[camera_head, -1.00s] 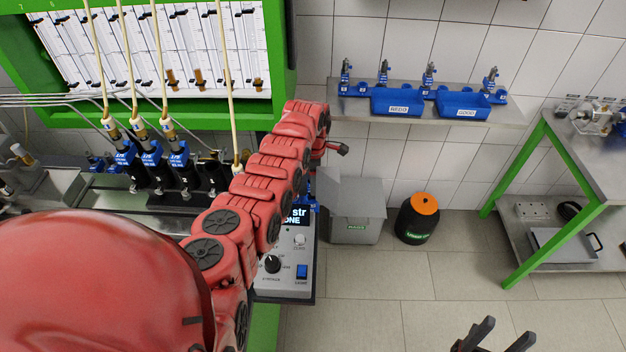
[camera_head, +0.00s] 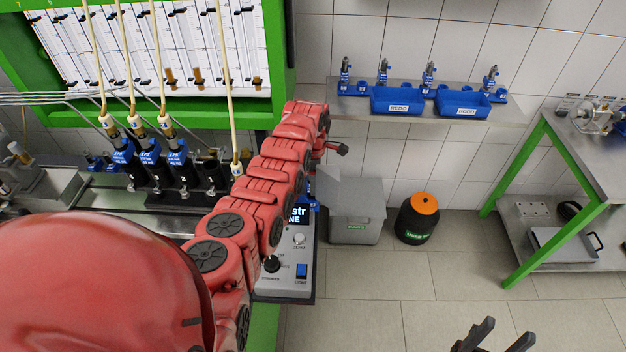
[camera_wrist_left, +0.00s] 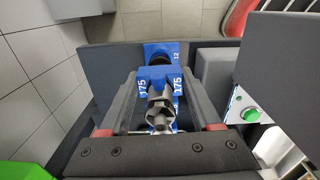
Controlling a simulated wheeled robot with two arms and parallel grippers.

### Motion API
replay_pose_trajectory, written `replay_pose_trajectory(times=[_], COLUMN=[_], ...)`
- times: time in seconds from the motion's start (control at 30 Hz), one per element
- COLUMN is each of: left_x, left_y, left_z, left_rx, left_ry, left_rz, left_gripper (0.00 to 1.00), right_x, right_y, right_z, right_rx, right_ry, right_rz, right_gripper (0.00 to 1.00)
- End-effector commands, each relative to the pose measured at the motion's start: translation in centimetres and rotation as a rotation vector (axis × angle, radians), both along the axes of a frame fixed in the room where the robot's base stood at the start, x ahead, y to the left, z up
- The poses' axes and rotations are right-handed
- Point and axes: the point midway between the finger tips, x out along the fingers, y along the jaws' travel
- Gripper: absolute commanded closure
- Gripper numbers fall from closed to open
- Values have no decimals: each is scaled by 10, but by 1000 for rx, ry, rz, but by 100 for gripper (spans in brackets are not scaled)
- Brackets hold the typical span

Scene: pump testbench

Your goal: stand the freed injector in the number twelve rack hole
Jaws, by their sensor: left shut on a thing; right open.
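In the left wrist view my left gripper (camera_wrist_left: 158,78) is shut on the injector (camera_wrist_left: 160,103), which has a blue body marked 175 and a metal hex end facing the camera. Just beyond its far end is a blue rack block (camera_wrist_left: 177,52) marked 12. The injector lines up with the block, but I cannot tell whether its hidden end is in the hole. In the head view my left gripper (camera_head: 330,148) is partly covered by my red arm, with a bit of blue (camera_head: 314,207) below it. My right gripper (camera_head: 494,338) is open and empty at the bottom edge.
Several injectors (camera_head: 150,160) stand in the bench under hoses; one hose (camera_head: 237,168) hangs apart. A control box (camera_head: 298,262), a grey bin (camera_head: 357,210) and a black canister (camera_head: 417,222) stand nearby. The wall shelf holds blue trays (camera_head: 397,100). Floor at centre right is clear.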

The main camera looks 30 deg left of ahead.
Motion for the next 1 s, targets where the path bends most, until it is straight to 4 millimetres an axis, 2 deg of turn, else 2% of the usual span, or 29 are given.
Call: replay_pose_trajectory(times=[0.1,0.23,1.0], left_x=[0,0,0], left_y=[0,1,0], left_z=[-12,-18,-18], left_rx=[0,0,0], left_ry=[0,0,1], left_rz=[0,1,0], left_gripper=[100,100,100], right_x=[0,0,0], right_y=[0,0,0], right_z=[-11,-16,-17], right_rx=[0,0,0], right_ry=[0,0,0], right_rz=[0,0,0], right_gripper=[44,44,44])
